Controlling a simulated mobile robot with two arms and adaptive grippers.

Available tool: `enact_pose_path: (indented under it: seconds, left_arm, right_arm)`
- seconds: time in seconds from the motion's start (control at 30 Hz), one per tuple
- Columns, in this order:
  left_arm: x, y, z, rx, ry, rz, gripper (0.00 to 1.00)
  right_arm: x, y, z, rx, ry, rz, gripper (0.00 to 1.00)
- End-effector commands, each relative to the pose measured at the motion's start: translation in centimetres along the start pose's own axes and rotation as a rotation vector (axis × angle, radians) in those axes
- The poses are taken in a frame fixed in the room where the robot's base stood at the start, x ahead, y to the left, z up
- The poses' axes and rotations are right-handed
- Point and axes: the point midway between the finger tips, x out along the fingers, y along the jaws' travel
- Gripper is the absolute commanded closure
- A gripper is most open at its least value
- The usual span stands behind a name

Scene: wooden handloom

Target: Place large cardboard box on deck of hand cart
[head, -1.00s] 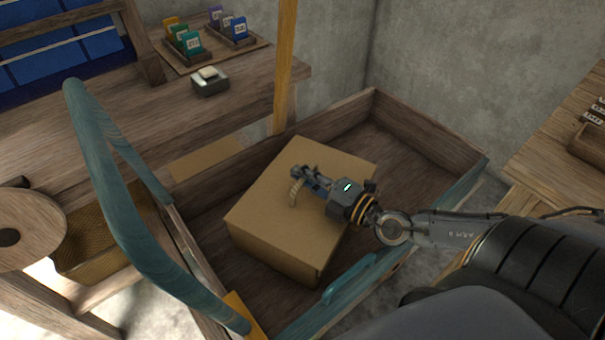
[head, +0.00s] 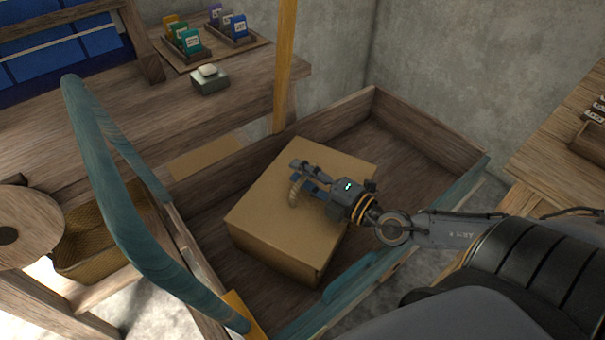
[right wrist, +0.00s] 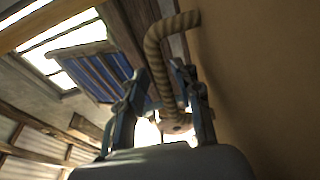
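The large cardboard box (head: 262,212) sits flat and slightly turned on the deck (head: 392,165) of the hand cart, inside its low wooden sides. A rope handle (head: 294,188) stands out on the box and also shows in the right wrist view (right wrist: 157,55), beside the box's brown face (right wrist: 245,70). My right gripper (head: 303,178) is at this handle, close to the box. In the right wrist view its two fingers (right wrist: 163,100) stand apart, with the rope between them and room around it. My left gripper is in neither view.
The cart's blue-green push handle (head: 100,175) rises at the left. A wooden bench (head: 150,115) with card trays stands behind it, and a wooden table (head: 545,155) stands at the right. Bare deck lies to the right of the box.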

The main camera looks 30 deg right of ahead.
Motion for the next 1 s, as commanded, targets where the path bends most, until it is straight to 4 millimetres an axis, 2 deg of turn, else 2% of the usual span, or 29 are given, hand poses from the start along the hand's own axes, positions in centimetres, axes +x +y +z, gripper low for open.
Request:
enact_pose_path:
  seconds: [0.27, 0.43, 0.8, 1.0]
  left_arm:
    - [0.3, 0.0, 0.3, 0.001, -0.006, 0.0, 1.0]
    - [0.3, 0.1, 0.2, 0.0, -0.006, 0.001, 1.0]
    - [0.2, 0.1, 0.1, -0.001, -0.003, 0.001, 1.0]
    - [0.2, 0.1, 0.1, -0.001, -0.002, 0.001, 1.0]
  right_arm:
    - [-0.1, -0.2, 0.0, 0.001, 0.0, -0.004, 0.62]
    - [-0.8, -0.3, 0.0, -0.001, 0.0, -0.007, 0.62]
    - [-5.1, -0.3, -0.1, 0.0, 0.002, -0.008, 0.62]
    - [-6.7, -0.2, 0.0, -0.001, 0.0, -0.007, 0.62]
